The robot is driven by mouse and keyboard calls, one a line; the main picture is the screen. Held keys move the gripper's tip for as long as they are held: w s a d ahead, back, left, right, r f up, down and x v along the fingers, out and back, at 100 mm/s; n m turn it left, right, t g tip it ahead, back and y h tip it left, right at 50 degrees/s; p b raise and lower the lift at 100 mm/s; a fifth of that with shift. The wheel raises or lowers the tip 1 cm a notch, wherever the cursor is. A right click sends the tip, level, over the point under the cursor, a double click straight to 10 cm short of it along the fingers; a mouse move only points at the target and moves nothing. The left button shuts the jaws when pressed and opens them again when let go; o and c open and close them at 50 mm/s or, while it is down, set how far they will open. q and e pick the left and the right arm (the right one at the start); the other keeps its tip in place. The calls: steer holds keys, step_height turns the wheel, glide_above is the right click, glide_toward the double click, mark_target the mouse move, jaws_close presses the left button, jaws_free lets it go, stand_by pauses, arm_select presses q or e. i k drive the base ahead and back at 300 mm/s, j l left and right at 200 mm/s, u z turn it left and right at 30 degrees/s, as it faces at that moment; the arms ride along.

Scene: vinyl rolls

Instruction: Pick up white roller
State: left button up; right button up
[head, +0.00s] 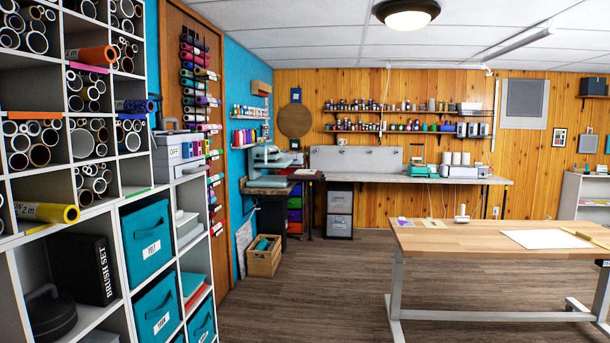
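A small white upright object (461,214) stands on the wooden table (432,238) at the right, near its far edge. It may be the white roller, but it is too small to tell for sure. Rolls with pale ends also lie in the cubby shelf at the left, one of them a wide pale roll (83,143). Neither of my grippers is in view.
A wooden crate (264,262) sits on the floor. The floor (310,300) between shelf and table is clear.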

mark_target(466, 219)
steer(key=i+u, duration=0.1)
steer(key=i, duration=2)
steer(key=i+l+z, duration=0.1)
steer(key=i, duration=1.1)
steer(key=i+z, duration=0.1)
steer(key=i, duration=1.05)
steer(key=i+z, duration=0.1)
steer(key=i, duration=1.1)
steer(key=i+j+z, duration=0.1)
steer(key=i, duration=1.05)
steer(key=i+l+z, duration=0.1)
steer(key=i+z, duration=0.7)
steer(key=i, duration=0.25)
steer(key=i+j+z, duration=0.25)
steer(key=i+z, duration=0.15)
steer(key=i+j+z, duration=0.4)
steer(key=i, duration=0.15)
